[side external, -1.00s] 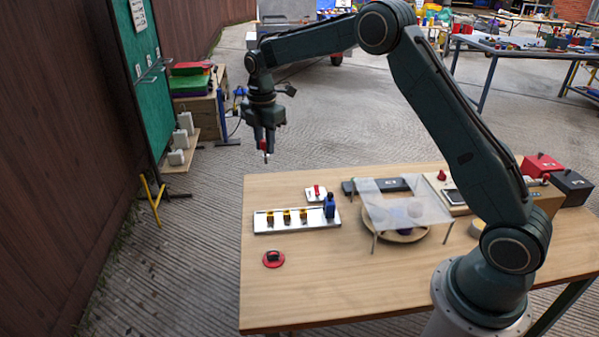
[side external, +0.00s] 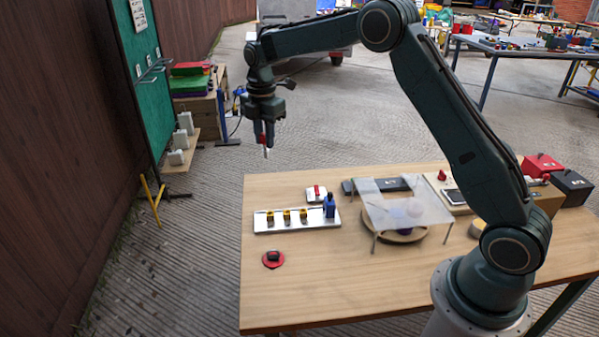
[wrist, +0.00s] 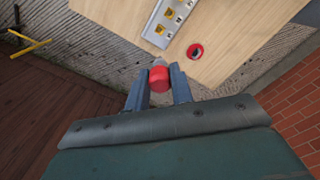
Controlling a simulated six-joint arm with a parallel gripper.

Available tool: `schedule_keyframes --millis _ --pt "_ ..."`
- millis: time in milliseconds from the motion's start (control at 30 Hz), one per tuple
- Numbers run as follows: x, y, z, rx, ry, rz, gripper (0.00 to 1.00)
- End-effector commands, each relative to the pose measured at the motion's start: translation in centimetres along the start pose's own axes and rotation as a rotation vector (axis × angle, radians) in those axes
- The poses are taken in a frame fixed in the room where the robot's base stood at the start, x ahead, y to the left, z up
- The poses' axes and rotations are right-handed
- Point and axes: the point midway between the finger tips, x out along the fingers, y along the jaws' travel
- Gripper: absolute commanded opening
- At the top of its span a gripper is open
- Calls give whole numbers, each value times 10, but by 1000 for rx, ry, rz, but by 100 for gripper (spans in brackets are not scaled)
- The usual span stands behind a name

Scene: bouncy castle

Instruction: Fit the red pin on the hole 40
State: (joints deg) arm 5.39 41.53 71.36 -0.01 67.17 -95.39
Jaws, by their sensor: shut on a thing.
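My gripper (side external: 264,134) is shut on the red pin (side external: 264,140), whose pale tip points down. It holds the pin in the air behind the table's far left edge. In the wrist view the red pin (wrist: 159,79) sits between the two fingers of my gripper (wrist: 159,86). A white strip (side external: 313,223) on the table carries several yellow-and-black sockets (side external: 287,217) and a blue block (side external: 329,206) at its right end. The strip (wrist: 158,27) also shows in the wrist view with dark labels. I cannot read the number 40 on any hole.
A round red piece with a black top (side external: 273,259) lies in front of the strip. A small white plate with a red part (side external: 316,194) lies behind it. A clear raised cover (side external: 408,203) stands to the right over a round base. The table's front left (side external: 300,295) is clear.

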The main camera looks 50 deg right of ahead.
Motion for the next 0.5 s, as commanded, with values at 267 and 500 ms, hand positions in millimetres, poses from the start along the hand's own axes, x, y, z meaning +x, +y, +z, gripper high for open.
schedule_keyframes --millis 267,500 --pt "-13 0 0 0 0 3 0" --pt "-21 0 0 0 0 3 0"
